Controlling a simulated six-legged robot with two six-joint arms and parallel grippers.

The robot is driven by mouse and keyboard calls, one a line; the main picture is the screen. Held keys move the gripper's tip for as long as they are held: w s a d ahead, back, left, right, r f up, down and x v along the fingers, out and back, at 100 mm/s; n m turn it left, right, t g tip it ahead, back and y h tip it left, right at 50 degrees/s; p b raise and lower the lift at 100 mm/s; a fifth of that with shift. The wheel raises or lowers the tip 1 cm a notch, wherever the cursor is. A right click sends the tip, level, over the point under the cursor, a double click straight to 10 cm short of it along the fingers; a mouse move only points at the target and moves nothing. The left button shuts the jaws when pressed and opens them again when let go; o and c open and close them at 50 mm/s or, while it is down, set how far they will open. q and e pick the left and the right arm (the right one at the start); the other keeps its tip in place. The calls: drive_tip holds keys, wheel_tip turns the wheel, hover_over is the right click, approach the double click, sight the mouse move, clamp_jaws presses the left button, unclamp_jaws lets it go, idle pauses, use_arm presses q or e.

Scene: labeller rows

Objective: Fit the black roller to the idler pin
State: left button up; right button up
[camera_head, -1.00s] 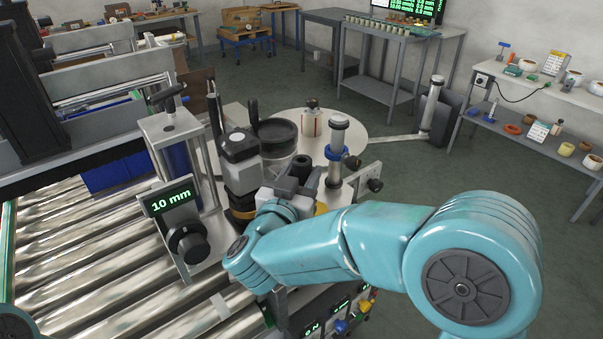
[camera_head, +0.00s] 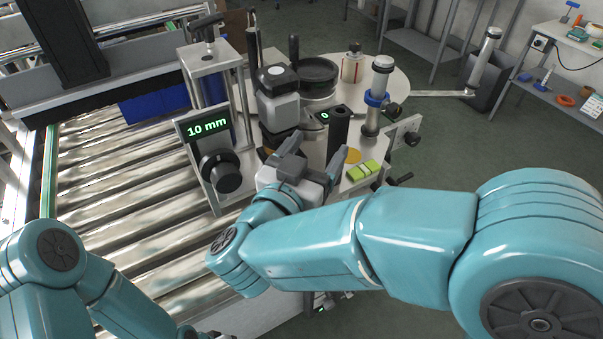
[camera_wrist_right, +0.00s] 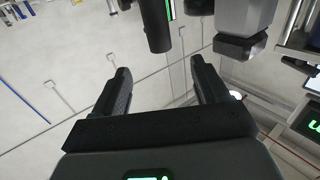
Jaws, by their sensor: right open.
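A black upright cylinder (camera_head: 338,130), which looks like the black roller, stands on the labeller plate beside a small green display. Its dark end also shows in the right wrist view (camera_wrist_right: 157,25), just beyond the fingertips. My right gripper (camera_head: 316,150) is open in front of it, with one finger to the left and one near its lower right. The gap between the fingers is empty in the right wrist view (camera_wrist_right: 163,80). I cannot single out the idler pin; a silver post with a blue collar (camera_head: 376,97) stands to the right. My left gripper is not visible.
A grey motor-like unit (camera_head: 278,98) stands close left of the cylinder. A "10 mm" display (camera_head: 207,126) with a black knob is further left, above the roller conveyor (camera_head: 110,190). A yellow-green block (camera_head: 363,170) lies right of my gripper. A round pale disc (camera_head: 395,80) is behind.

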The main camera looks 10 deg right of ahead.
drive_tip(key=v, duration=0.5)
drive_tip(key=shift+s+a, duration=0.15)
drive_tip(key=shift+s, duration=0.1)
drive_tip(key=shift+s+a, duration=0.1)
